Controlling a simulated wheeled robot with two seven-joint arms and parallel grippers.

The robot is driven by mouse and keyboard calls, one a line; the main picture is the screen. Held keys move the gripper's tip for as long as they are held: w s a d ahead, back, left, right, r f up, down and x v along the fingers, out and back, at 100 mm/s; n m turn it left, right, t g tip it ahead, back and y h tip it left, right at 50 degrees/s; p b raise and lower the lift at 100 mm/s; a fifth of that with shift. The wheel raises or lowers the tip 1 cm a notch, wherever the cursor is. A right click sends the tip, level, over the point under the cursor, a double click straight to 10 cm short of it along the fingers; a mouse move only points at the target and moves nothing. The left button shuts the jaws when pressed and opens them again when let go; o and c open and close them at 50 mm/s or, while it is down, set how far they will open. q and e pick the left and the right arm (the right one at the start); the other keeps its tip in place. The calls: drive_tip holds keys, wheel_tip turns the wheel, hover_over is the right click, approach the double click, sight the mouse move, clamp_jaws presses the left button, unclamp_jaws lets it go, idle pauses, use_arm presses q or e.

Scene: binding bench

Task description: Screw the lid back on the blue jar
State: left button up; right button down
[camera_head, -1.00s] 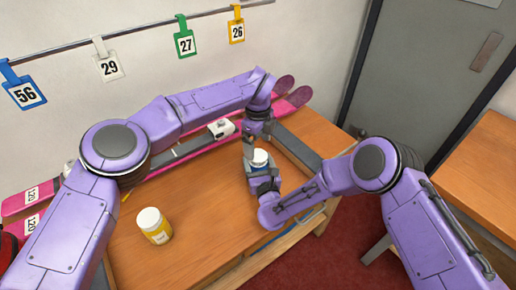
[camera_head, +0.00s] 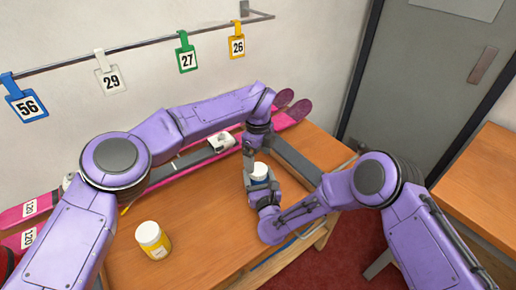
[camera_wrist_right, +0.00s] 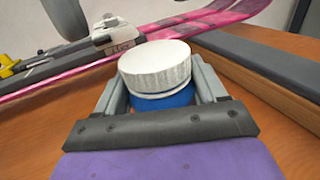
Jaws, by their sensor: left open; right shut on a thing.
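The blue jar (camera_wrist_right: 165,99) stands upright between the fingers of my right gripper (camera_wrist_right: 165,95), which is shut on it. The white lid (camera_wrist_right: 155,64) sits on top of the jar, with a thin pale band under its edge. In the head view the lid (camera_head: 259,171) shows just above the right gripper (camera_head: 262,188), and the jar is mostly hidden by the fingers. My left gripper (camera_head: 252,160) is open and points down right by the lid. I cannot tell whether its fingers touch the lid.
A yellow jar with a white lid (camera_head: 153,240) stands on the wooden bench (camera_head: 195,215) at the front left. Pink skis (camera_head: 290,115) lie along the back of the bench. Numbered tags hang from a wall rail (camera_head: 130,46). The bench between the yellow jar and my grippers is clear.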

sight(258, 169)
use_arm(q)
drive_tip(key=shift+f, duration=2.35)
drive_tip(key=c, duration=1.1)
drive_tip(key=o, duration=1.1)
drive_tip(key=shift+o, duration=0.2)
drive_tip(key=shift+r, duration=0.1)
drive_tip(key=shift+r, duration=2.2)
drive_tip(key=shift+o, duration=0.9)
wheel_tip(258, 169, up, 12)
